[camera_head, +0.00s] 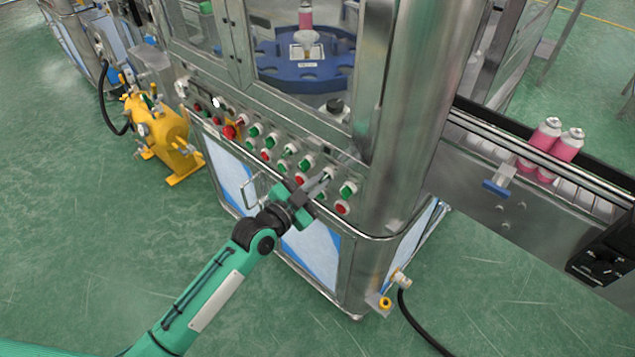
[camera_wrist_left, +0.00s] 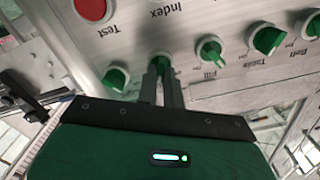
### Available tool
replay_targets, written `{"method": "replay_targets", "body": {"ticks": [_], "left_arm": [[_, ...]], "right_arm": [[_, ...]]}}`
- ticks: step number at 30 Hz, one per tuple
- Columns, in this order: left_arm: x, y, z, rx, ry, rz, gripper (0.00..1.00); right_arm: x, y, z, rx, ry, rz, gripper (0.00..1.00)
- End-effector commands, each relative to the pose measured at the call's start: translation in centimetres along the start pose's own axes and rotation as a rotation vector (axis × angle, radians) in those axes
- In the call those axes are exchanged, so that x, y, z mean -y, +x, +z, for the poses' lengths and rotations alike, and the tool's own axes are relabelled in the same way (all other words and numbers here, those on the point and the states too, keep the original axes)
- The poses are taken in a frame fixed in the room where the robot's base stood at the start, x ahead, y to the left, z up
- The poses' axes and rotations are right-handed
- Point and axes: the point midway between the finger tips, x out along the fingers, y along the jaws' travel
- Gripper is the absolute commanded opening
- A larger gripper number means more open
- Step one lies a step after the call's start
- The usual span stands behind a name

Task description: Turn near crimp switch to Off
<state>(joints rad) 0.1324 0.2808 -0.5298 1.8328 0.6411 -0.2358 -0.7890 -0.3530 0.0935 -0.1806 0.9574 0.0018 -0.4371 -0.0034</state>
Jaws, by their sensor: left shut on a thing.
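The control panel carries rows of green switch knobs and red buttons on the front of the steel machine. My left gripper (camera_head: 322,182) reaches the right part of this panel. In the left wrist view my left gripper (camera_wrist_left: 162,80) is shut on a green switch knob (camera_wrist_left: 160,60), its fingers on either side of it. The label of the gripped knob is hidden, so I cannot read whether it is a crimp switch or its setting. A green knob (camera_wrist_left: 115,77) stands to its left and the Fill knob (camera_wrist_left: 210,50) to its right. My right gripper is not in view.
A red Test button (camera_wrist_left: 92,8) and the Table knob (camera_wrist_left: 267,39) sit nearby. A metal handle (camera_head: 248,190) is below the panel. A yellow unit (camera_head: 160,135) stands left, and a conveyor with pink cans (camera_head: 561,153) runs right. Green floor in front is mostly clear.

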Motion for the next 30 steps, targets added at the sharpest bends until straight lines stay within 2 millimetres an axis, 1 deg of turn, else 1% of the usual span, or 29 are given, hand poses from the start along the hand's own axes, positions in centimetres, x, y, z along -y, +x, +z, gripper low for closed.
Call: {"method": "replay_targets", "body": {"ticks": [5,9,14,24,30], "left_arm": [[0.1,0.0,-0.1,0.002,-0.102,0.001,0.00],[0.1,0.0,-0.1,0.002,-0.220,0.001,0.00],[0.2,0.0,0.0,0.003,-0.371,0.002,0.00],[0.3,0.0,0.1,0.003,-0.686,0.001,0.00],[0.3,0.0,0.2,0.004,-0.834,0.001,0.00]], "right_arm": [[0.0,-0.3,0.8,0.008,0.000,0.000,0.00],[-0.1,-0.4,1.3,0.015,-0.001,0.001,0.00],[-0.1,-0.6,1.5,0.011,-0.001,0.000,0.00],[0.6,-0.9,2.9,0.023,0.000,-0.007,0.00],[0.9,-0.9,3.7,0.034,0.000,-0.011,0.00]]}}
